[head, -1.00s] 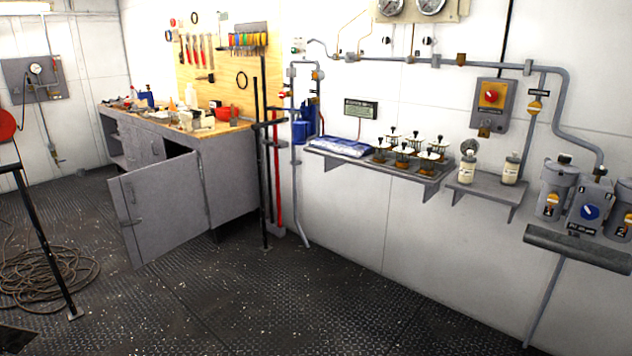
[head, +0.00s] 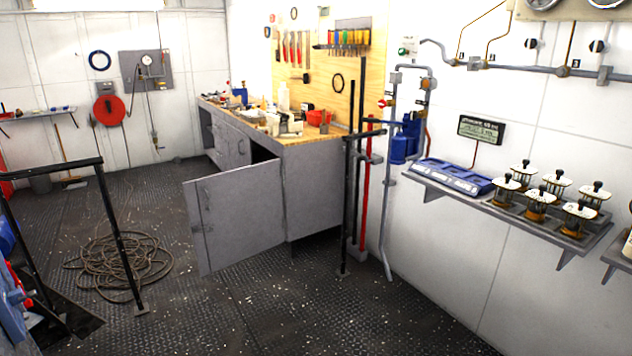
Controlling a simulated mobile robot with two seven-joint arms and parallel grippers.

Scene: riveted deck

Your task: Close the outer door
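The outer door (head: 238,218) is a flat grey panel on the near end of the grey workbench cabinet (head: 312,190). It stands swung open, out over the floor, with a dark gap behind its top edge. A small handle or latch shows near its left edge. A second cabinet door further back along the bench front looks shut. Neither of my grippers is in the head view.
A black rail (head: 122,235) stands at the left, with a coiled rope (head: 118,266) on the floor behind it. Black posts (head: 350,200) and pipes stand right of the cabinet. A wall shelf (head: 500,215) holds jars. The deck in front of the door is clear.

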